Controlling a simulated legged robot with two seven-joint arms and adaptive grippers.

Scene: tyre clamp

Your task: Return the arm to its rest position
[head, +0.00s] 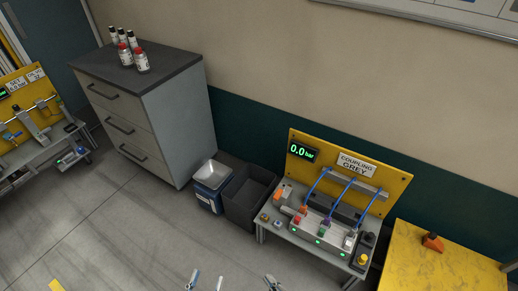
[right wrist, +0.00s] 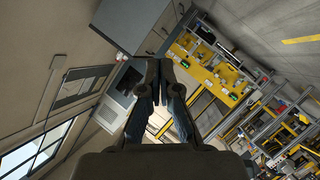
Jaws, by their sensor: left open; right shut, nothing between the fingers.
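My left gripper (head: 204,281) shows only as two thin fingertips at the bottom edge of the head view. They stand apart, with nothing seen between them. My right gripper (head: 272,283) is just to the right of it at the same edge, with its fingertips together. In the right wrist view the right gripper (right wrist: 160,65) is shut and empty, with its fingers meeting in front of the camera. Both grippers are in front of the coupling bench (head: 290,238) and appear clear of it. The rest of both arms is hidden below the head view.
The coupling bench carries a yellow panel (head: 380,165) reading 0.0 bar and blue hoses. A dark bin (head: 248,200) and a blue-white container (head: 208,188) stand beside a grey drawer cabinet (head: 180,115) with bottles (head: 141,62). A yellow table (head: 440,270) is at right.

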